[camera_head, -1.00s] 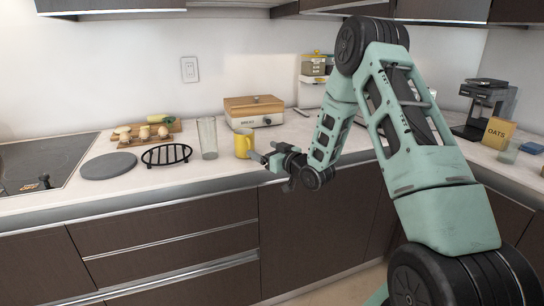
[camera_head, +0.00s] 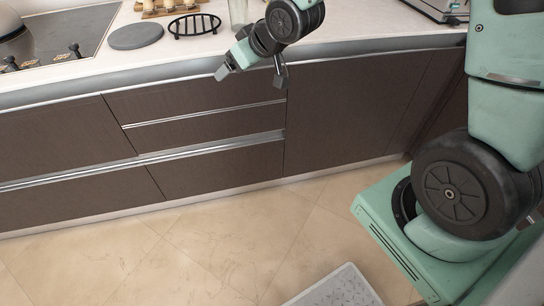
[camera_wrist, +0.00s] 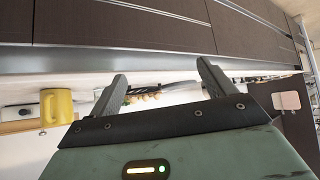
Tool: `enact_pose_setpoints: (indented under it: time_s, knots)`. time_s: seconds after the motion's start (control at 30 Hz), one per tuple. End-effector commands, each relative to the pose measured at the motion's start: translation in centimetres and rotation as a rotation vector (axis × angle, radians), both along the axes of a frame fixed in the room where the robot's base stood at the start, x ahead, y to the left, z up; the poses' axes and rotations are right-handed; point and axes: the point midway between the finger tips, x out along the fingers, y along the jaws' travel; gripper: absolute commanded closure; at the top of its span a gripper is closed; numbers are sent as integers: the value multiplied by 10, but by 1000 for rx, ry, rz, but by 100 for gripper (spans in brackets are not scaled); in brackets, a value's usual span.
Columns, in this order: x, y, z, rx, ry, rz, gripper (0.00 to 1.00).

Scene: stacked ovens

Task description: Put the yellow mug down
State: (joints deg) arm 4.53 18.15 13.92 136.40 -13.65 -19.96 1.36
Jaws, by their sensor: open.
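The yellow mug (camera_wrist: 56,107) shows at the left of the wrist view, which is upside down. It stands upright on the pale counter (camera_head: 340,22), apart from my gripper. The mug is not visible in the head view now. My gripper (camera_head: 252,74) is in front of the counter's front edge, against the dark drawers. In the wrist view my gripper (camera_wrist: 161,84) has its two fingers wide apart with nothing between them.
A black wire rack (camera_head: 194,25), a round grey board (camera_head: 136,36) and a clear glass (camera_head: 238,12) stand on the counter. A cooktop (camera_head: 60,35) is at left.

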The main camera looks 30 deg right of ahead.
Motion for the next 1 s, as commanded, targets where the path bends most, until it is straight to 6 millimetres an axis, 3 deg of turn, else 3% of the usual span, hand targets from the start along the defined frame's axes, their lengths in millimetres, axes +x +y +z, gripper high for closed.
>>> enact_pose_setpoints:
  time_s: [0.03, 0.1, 0.2, 0.3, 0.43, 0.5, 0.6, 0.9, 1.0]
  knots:
    - [-31, 29, 4, -32, 80, 48, 18]
    - [-79, 56, 5, -80, 206, 100, 18]
    - [-152, 81, 7, -155, 376, 172, 18]
    - [-217, 91, 11, -228, 517, 234, 18]
    - [-274, 91, 16, -298, 642, 288, 18]
    - [-291, 90, 17, -320, 680, 304, 18]
    - [-301, 88, 19, -334, 703, 313, 18]
    - [-301, 88, 18, -335, 706, 311, 18]
    - [-301, 88, 33, -334, 705, 311, 18]
